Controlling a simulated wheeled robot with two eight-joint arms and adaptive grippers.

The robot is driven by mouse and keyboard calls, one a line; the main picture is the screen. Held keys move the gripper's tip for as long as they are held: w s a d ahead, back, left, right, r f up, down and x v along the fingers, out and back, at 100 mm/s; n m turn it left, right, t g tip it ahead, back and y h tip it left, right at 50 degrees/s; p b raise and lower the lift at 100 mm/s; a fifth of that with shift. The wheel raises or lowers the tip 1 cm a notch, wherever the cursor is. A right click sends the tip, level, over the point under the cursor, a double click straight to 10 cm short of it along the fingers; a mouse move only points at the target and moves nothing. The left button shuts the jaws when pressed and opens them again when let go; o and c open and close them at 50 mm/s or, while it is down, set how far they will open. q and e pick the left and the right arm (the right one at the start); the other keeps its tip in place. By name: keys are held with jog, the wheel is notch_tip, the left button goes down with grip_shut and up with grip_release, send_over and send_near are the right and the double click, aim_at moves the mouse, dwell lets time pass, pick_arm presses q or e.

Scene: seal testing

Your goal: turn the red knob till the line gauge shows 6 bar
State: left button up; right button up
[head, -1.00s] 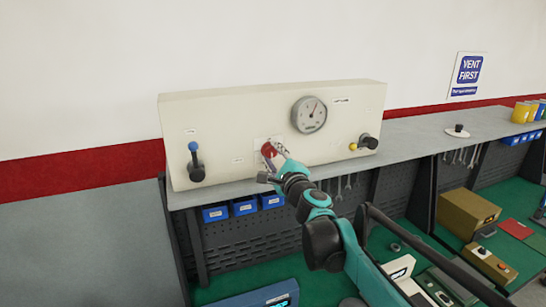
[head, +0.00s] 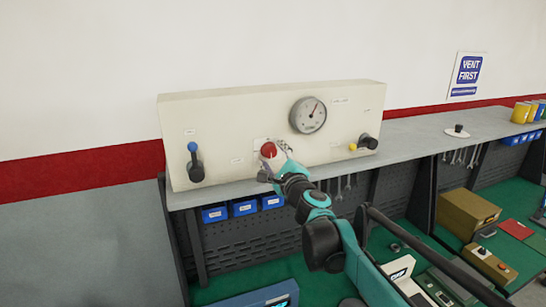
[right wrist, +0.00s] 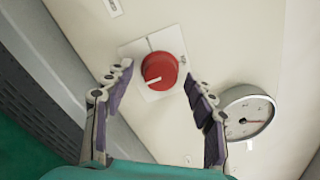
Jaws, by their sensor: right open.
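The red knob (head: 268,150) sits on the front of the cream panel (head: 230,120); in the right wrist view the knob (right wrist: 159,71) shows a white pointer mark and a white plate behind it. The round line gauge (head: 309,114) is up and right of the knob; its needle points up and slightly right, and its numbers are too small to read. My right gripper (head: 276,163) is at the knob. In the right wrist view its two fingers (right wrist: 158,85) are open, one on each side of the knob, with visible gaps. My left gripper is not in view.
The panel stands on a grey bench (head: 420,130). Blue bins (head: 243,207) and wrenches hang below.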

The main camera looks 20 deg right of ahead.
jog(key=shift+s, duration=0.1)
jog(key=s, duration=1.2)
jog(key=shift+f, duration=0.25)
jog(key=shift+w+a+f, duration=0.1)
jog(key=shift+a, duration=0.05)
jog(key=s+a+f+n+g+y+b, duration=0.25)
jog(key=a+f+n+b, duration=0.3)
jog(key=f, duration=0.55)
jog(key=s+a+f+n+g+y+b, duration=0.15)
jog(key=s+a+f+n+b, duration=0.4)
jog(key=f, duration=0.65)
jog(key=s+a+f+n+g+y+b, duration=0.1)
jog(key=a+f+n+g+b, duration=0.15)
jog(key=f+n+b, duration=0.65)
jog(key=s+d+f+n+g+h+b, duration=0.1)
jog(key=s+f+b, duration=0.2)
jog(key=f, duration=0.6)
jog(key=s+d+f+n+g+h+b, duration=0.2)
jog(key=s+f+b, duration=0.2)
jog(key=f, duration=0.5)
jog(key=s+d+f+n+g+h+b, duration=0.1)
jog(key=s+f+b, duration=0.3)
jog(key=f, duration=0.5)
jog(key=shift+d+f+n+g+h, duration=0.3)
jog(key=shift+d+f+n+g, duration=0.05)
jog(key=shift+n+g, duration=0.2)
